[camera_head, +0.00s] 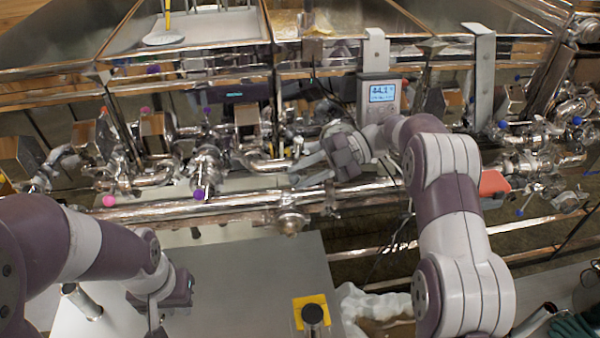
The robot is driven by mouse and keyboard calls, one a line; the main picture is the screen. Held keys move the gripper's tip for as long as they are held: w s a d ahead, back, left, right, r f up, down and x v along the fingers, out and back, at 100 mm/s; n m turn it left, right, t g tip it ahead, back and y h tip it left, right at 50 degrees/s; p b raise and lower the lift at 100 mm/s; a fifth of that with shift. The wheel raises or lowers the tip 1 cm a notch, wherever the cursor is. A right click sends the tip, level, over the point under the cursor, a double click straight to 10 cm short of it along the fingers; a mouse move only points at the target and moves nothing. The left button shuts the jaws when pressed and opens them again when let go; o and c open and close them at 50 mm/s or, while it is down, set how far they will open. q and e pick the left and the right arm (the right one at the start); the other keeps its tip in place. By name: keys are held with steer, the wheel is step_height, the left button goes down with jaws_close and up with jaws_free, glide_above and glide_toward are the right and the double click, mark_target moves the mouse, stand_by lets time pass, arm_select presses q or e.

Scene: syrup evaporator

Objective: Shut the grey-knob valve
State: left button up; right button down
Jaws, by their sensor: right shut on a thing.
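My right gripper (300,167) reaches in from the right to the steel pipework in the middle. Its fingers are shut on a small valve handle beside the long horizontal pipe (240,208). The fingers cover most of this handle, so its knob colour and its angle cannot be made out. No grey knob shows clearly elsewhere on the pipes. My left gripper (154,322) hangs low at the left over the grey table, away from the valves. Its fingers are seen from above and their gap is not clear.
Other valve handles carry a pink knob (109,200), a purple knob (198,194) and blue knobs at the right. A display box (381,97) hangs just above my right gripper. A grey table (260,275) with a yellow pad (325,302) lies in front. Steel pans stand behind.

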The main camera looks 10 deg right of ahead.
steer(key=shift+f, duration=0.15)
steer(key=c, duration=0.9)
jaws_free()
steer(key=shift+o, duration=0.2)
steer(key=shift+w, duration=0.15)
steer(key=shift+d, duration=0.1)
steer(key=b+v, duration=0.3)
steer(key=v, duration=0.4)
steer(key=shift+f, duration=0.15)
steer(key=shift+w+d, duration=0.15)
steer(key=shift+d, duration=0.15)
